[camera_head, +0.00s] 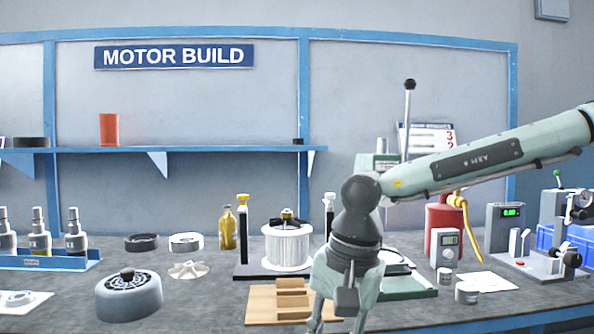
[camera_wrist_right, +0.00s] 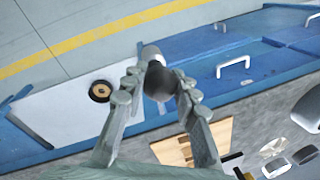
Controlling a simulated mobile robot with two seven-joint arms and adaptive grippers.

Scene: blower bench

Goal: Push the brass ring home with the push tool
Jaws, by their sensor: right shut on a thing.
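My right gripper (camera_head: 335,322) reaches down at the bottom middle of the head view, its fingertips partly cut off by the frame edge. In the right wrist view the gripper (camera_wrist_right: 155,88) is shut on a tool (camera_wrist_right: 152,54) with a silver cylindrical end and a dark rounded part, which looks like the push tool. A round dark piece with a brownish, brass-coloured centre (camera_wrist_right: 100,91) lies on a pale panel left of the gripper, apart from the held tool. I cannot tell whether it holds the brass ring. My left gripper is in neither view.
A wooden block (camera_head: 262,306) lies just left of my right gripper. A green-based press (camera_head: 408,290) stands partly hidden behind my arm. A white ribbed cylinder (camera_head: 287,247), a dark-topped round housing (camera_head: 128,296) and a red canister (camera_head: 437,222) stand on the bench.

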